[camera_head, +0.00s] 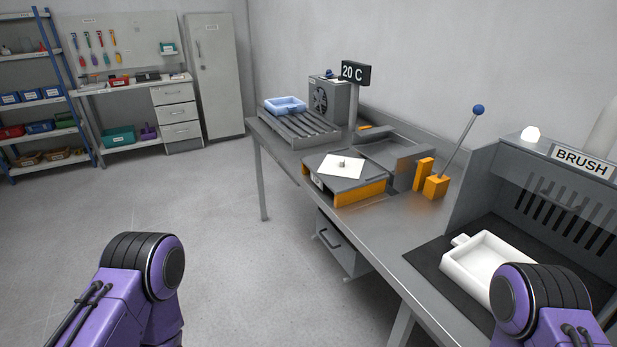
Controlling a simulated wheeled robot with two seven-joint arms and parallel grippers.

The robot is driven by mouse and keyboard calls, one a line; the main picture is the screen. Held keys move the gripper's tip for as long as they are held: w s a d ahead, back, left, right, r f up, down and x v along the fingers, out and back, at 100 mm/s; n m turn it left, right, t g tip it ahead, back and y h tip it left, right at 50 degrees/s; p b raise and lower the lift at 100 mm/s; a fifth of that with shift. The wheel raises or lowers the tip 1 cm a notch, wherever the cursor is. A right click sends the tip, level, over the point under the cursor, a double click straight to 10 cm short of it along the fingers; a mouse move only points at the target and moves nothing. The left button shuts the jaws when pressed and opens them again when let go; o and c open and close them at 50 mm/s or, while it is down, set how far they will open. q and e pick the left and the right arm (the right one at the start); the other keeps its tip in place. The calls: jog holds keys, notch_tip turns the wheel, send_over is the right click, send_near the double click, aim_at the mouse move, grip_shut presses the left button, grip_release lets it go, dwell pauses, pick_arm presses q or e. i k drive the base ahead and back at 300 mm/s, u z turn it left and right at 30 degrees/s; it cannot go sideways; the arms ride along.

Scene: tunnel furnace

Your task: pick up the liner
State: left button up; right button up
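A thin white square sheet (341,166), which looks like the liner, lies flat on a grey and orange block-shaped unit (359,192) in the middle of the bench. A small grey piece (341,163) sits on the sheet near its middle. My purple arm links show at the lower left and lower right. Neither gripper is in view, so I cannot see whether they hold anything.
A white tray (452,265) with a tab lies on a dark mat at the right, partly hidden by my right arm. An orange-based lever (464,145) stands behind it. The floor at left is clear.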

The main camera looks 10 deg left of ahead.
aim_at(346, 167)
jog(key=u, duration=1.45)
jog(key=i, duration=3.25)
jog(key=z, duration=2.1)
